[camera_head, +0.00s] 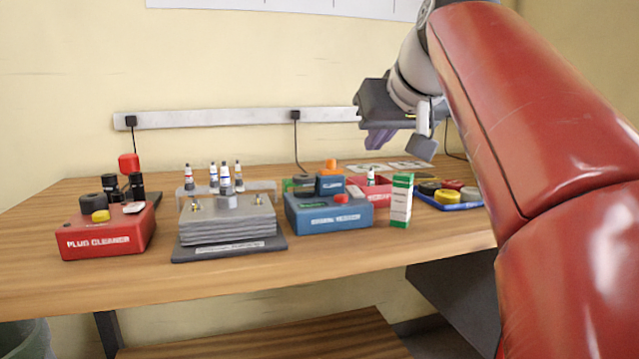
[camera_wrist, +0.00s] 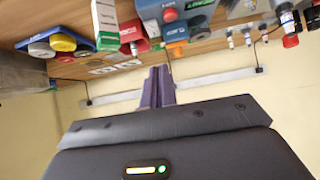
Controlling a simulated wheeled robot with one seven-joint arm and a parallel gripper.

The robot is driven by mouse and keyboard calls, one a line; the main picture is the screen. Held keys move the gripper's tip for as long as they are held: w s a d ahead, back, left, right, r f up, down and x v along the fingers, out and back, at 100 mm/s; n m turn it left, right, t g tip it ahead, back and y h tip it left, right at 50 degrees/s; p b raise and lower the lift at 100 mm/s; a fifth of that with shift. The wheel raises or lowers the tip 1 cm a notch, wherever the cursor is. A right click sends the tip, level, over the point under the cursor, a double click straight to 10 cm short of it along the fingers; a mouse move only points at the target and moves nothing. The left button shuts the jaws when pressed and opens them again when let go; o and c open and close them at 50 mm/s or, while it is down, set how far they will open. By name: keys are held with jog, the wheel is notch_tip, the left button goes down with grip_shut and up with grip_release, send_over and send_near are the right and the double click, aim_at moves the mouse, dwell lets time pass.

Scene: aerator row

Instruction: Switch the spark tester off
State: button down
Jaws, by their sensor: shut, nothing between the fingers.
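The blue box (camera_head: 345,219), which I take to be the spark tester, stands on the bench right of centre in the body camera view. Its white front lettering is hard to read. A red button (camera_head: 341,198) is on its top, with a dark blue block (camera_head: 330,185) behind it. In the wrist view the box (camera_wrist: 150,8) is inverted at the top, partly cut off, with the red button (camera_wrist: 170,14). I cannot tell whether it is on. My gripper (camera_head: 381,140) is shut and empty, above and behind the box, near the wall. Its purple fingers show in the wrist view (camera_wrist: 157,88).
A green-and-white carton (camera_head: 401,200) stands right of the blue box, near a red bin (camera_head: 377,190). A blue tray (camera_head: 455,206) of coloured discs is farther right. Left are a grey stacked plate block (camera_head: 228,222) and the red plug cleaner (camera_head: 105,238). A power strip (camera_head: 230,119) runs along the wall.

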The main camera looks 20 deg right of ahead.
jog(key=shift+w+d+r, duration=0.1)
jog(key=shift+d+r, duration=0.05)
jog(key=shift+r, duration=0.25)
jog(key=shift+w+d+r, duration=0.1)
jog(key=shift+d+r, duration=0.05)
jog(key=shift+r, duration=0.25)
jog(key=shift+w+f, duration=0.1)
jog(key=b, duration=0.1)
send_over(356, 193)
jog(key=s, duration=0.1)
notch_tip(356, 193, down, 6)
jog(key=shift+s+d+r, duration=0.1)
jog(key=shift+r, duration=0.15)
jog(key=f, duration=0.1)
jog(key=w+f, duration=0.1)
jog(key=shift+f+b, duration=0.3)
jog(key=shift+b, duration=0.1)
jog(key=shift+w+f, duration=0.15)
jog(key=shift+f, duration=0.75)
jog(key=shift+r, duration=0.1)
